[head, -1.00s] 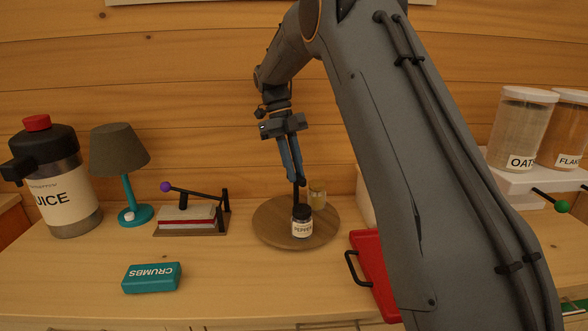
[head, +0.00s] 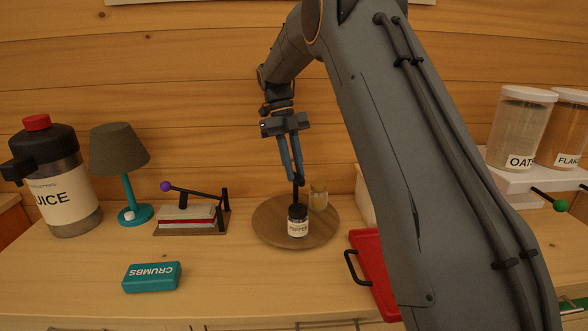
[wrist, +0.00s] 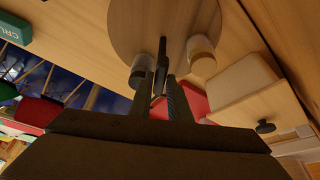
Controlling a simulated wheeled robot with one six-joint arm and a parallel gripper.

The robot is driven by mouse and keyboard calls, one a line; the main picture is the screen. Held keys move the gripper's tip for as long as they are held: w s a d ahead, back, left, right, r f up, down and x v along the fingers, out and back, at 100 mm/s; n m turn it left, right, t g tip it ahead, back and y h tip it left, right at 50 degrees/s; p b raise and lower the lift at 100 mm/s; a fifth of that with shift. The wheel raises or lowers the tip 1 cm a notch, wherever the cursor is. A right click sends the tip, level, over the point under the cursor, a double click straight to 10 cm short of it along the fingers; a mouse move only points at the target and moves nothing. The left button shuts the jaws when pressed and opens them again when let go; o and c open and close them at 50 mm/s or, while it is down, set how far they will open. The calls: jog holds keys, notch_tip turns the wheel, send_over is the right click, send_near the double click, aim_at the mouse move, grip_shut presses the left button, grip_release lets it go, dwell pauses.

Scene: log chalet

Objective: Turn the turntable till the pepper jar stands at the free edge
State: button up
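The round wooden turntable (head: 266,222) lies on the worktop. The pepper jar (head: 298,221), with a dark lid and white label, stands near its front edge, slightly right of its middle. A yellowish jar (head: 319,195) stands behind it to the right. A thin black post (head: 297,191) rises behind the pepper jar. My gripper (head: 298,180) points down at the post. In the wrist view the post (wrist: 161,52) shows in line with the gap between my fingers (wrist: 160,95); whether they clamp it is unclear. Both jars flank the post there.
A stand with a purple-knobbed lever (head: 190,222), a lamp (head: 120,150) and a juice jug (head: 62,190) are to the left. A teal crumbs box (head: 151,277) lies at the front left. A red tray (head: 374,270) with a black handle is close on the right.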

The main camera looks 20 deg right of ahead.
jog(key=o, duration=0.3)
jog(key=shift+r, duration=0.1)
notch_tip(320, 180, up, 10)
jog(key=b, duration=0.2)
dwell(0.4)
